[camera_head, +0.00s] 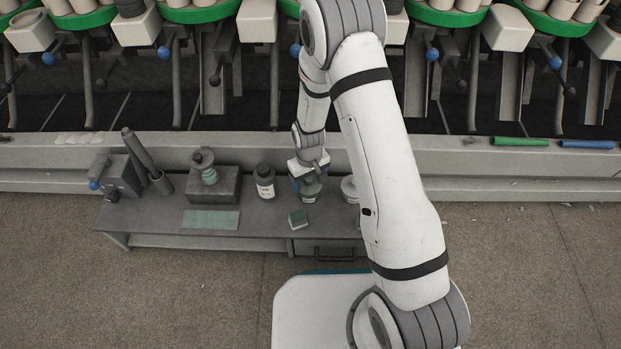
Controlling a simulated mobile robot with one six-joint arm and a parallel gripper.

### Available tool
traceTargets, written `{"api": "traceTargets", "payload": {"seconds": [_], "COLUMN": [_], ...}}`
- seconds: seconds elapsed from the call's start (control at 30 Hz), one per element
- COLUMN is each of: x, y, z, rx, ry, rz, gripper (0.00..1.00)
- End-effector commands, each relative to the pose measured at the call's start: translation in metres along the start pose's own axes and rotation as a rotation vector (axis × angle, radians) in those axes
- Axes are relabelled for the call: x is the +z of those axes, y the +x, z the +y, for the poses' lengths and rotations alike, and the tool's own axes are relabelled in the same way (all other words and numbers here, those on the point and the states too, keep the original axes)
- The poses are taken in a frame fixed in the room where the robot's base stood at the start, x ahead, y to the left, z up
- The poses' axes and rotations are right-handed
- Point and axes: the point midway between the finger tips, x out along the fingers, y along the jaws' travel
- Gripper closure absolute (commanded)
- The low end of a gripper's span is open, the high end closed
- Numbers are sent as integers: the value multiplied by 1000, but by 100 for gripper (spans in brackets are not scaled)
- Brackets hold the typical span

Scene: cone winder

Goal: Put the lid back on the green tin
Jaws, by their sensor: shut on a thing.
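The green tin (309,196) stands upright on the low grey bench, right of the middle. My gripper (309,179) points down directly over the tin and is shut on what looks like its lid. The lid is mostly hidden by the fingers. It is at or just above the tin's top; I cannot tell whether the two touch.
On the bench (150,222), a dark bottle with a white label (265,181) stands close left of the tin. A pale round container (349,189) is close right, partly behind my arm. A small green block (298,219) lies in front. The winding machine stands behind.

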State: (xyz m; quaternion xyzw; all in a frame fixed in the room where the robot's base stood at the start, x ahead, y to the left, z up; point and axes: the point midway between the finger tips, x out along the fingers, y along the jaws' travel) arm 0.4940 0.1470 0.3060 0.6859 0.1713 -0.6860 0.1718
Motion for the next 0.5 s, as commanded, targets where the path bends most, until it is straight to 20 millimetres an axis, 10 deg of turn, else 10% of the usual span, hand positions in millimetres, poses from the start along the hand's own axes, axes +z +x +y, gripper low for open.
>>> {"api": "traceTargets", "payload": {"seconds": [0.27,0.3,0.5], "x": [0,0,0], "y": [0,0,0], "z": [0,0,0], "rx": [0,0,0], "ry": [0,0,0], "rz": [0,0,0], "gripper": [46,22,6]}}
